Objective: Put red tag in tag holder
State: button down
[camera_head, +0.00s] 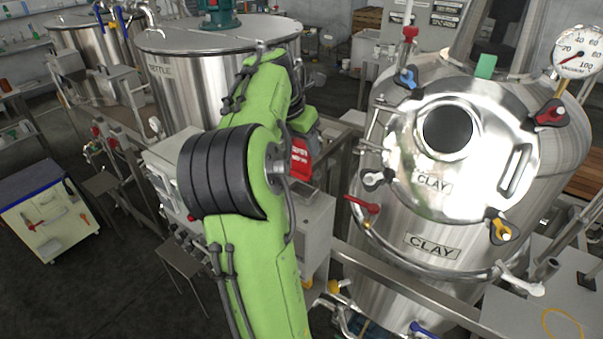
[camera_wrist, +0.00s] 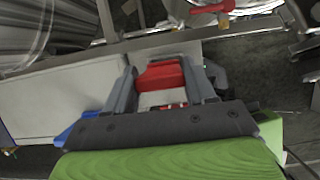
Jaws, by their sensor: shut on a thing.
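My gripper (camera_wrist: 159,76) is shut on the red tag (camera_wrist: 160,78), which sits between the two grey fingers in the wrist view. The red tag (camera_head: 301,160) also shows in the head view, just right of my green arm, with pale lettering on its face. The tag is held above or beside a grey box (camera_head: 318,225); I cannot tell whether it touches it. A small dark-topped piece (camera_head: 304,187) lies just below the tag; I cannot tell whether it is the tag holder. My arm hides much of this area in the head view.
A steel tank marked CLAY (camera_head: 432,245) stands on the right, with coloured clamp knobs and a vacuum gauge (camera_head: 576,52). A steel kettle (camera_head: 185,80) stands behind my arm. A metal rail (camera_head: 400,285) runs in front of the CLAY tank. A cabinet (camera_head: 48,215) stands at left.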

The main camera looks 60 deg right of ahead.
aim_at(301, 163)
jog(key=f, duration=0.1)
jog(key=a+f, duration=0.1)
jog(key=f, duration=0.1)
jog(key=shift+s+a, duration=0.15)
jog(key=shift+s, duration=0.15)
jog(key=x, duration=0.3)
jog(key=shift+w+a, duration=0.1)
jog(key=shift+w, duration=0.2)
jog(key=shift+f, duration=0.1)
jog(key=shift+c, duration=2.3)
grip_release()
jog(key=shift+a, duration=0.15)
jog(key=shift+o, duration=0.4)
